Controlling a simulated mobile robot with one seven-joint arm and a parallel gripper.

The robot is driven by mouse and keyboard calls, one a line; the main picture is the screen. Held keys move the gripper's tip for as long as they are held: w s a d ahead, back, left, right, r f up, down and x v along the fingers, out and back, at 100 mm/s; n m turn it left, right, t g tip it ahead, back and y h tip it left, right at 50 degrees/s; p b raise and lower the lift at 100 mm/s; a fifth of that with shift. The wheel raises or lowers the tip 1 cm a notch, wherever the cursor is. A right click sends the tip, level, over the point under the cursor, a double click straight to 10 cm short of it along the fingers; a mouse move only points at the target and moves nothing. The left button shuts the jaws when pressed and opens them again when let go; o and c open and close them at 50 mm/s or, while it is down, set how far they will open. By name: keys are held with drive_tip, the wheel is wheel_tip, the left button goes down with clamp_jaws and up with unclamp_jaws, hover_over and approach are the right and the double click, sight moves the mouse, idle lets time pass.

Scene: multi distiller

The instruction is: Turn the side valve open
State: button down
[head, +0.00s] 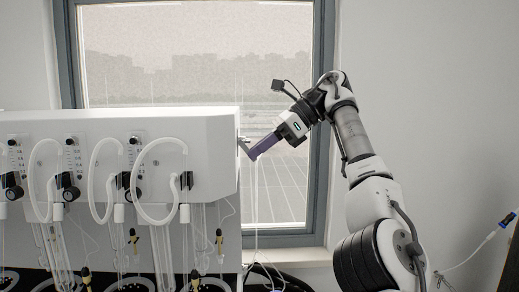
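The white distiller housing (140,135) fills the left half of the head view, and its right end faces my arm. A small grey fitting, apparently the side valve (243,145), sticks out from that end near the top; its handle position is too small to tell. My gripper (255,154) points down and left, with its purple fingers right beside this fitting. The fingers overlap in this view, so their gap is hidden. I cannot tell whether they touch the valve. Thin pale tubes (255,205) hang down just below the fingertips.
Several looped white tubes (160,148), black knobs and flow gauges line the distiller's front. A window (200,60) with a grey frame stands behind. A dark cable (265,275) lies low behind the hanging tubes. A tube with a blue part (492,235) is at the far right.

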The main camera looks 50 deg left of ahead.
drive_tip(key=c, duration=2.1)
unclamp_jaws()
drive_tip(key=o, duration=0.5)
drive_tip(key=shift+c, duration=0.2)
drive_tip(key=shift+f, duration=0.15)
